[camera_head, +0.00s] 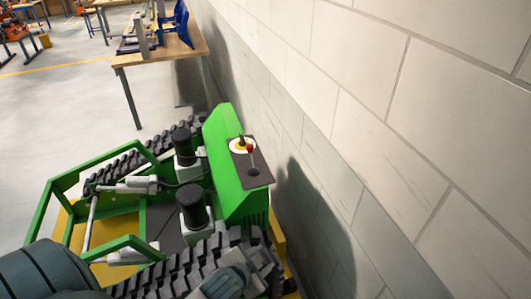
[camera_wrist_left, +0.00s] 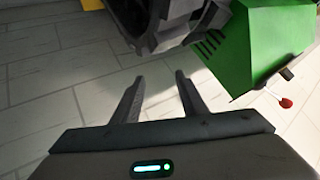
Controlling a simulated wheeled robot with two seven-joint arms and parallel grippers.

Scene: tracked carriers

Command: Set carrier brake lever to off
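The green tracked carrier (camera_head: 225,165) stands beside the wall in the head view. A dark panel on its sloped green hood bears a lever with a red knob (camera_head: 250,149). I cannot tell which control is the brake lever. In the left wrist view, the red knob (camera_wrist_left: 286,102) shows at the right edge, beyond the green hood (camera_wrist_left: 262,45). My left gripper (camera_wrist_left: 157,88) is open and empty, apart from the hood and to the left of the knob. My right gripper is not in view.
The light block wall (camera_head: 350,110) runs close along the carrier's right side. The near black track (camera_head: 180,270) lies below the hood and also shows in the left wrist view (camera_wrist_left: 175,18). A wooden workbench (camera_head: 170,50) stands behind. Open floor lies at the left.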

